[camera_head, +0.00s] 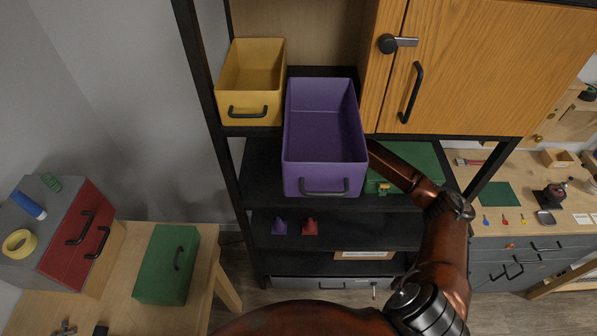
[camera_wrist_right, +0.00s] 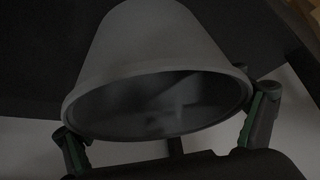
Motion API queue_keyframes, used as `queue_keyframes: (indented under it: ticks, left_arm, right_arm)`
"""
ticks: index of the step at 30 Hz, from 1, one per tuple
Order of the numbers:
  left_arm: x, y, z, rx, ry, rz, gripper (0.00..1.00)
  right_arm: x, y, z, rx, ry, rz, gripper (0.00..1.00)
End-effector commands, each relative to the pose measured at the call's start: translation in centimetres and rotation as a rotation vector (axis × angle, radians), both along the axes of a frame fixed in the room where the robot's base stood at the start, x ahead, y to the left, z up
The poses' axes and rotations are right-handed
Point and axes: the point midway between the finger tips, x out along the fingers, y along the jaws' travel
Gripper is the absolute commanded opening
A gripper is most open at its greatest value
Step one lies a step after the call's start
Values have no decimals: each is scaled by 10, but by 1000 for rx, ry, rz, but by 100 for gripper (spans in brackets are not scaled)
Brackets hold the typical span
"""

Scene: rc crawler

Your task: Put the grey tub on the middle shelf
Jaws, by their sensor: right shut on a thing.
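The grey tub (camera_wrist_right: 155,55) fills the middle of the right wrist view, its wide round rim facing the camera. My right gripper (camera_wrist_right: 165,135) has its green-padded fingers on either side of the rim and is shut on the tub. In the head view the tub and the right gripper are hidden behind the purple bin, where my right arm reaches into the black shelf unit. The level below the bins (camera_head: 262,170) shows bare black board at left. I cannot tell whether the tub touches a shelf. My left gripper is not in view.
The purple bin (camera_head: 325,172) juts out from the upper level beside a yellow bin (camera_head: 250,70). A wooden cabinet (camera_head: 480,60) is at upper right.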

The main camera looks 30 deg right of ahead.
Motion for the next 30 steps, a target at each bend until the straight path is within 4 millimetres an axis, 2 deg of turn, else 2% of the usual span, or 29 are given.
queue_keyframes:
  ticks: [5, 6, 10, 20, 28, 30]
  left_arm:
    - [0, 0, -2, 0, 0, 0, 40]
    - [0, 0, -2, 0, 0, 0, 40]
    - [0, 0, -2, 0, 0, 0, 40]
    - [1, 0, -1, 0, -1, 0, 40]
    - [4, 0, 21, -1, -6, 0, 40]
    - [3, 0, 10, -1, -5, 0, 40]
  right_arm:
    - [0, 0, -1, 0, -1, 0, 63]
    - [0, 0, -1, 0, 0, 0, 90]
    - [0, 0, -1, 0, 0, 0, 99]
    - [0, 0, 0, 0, 0, 0, 100]
    - [0, 1, 17, 3, 0, -1, 100]
    - [-5, -3, 20, -6, -4, 2, 100]
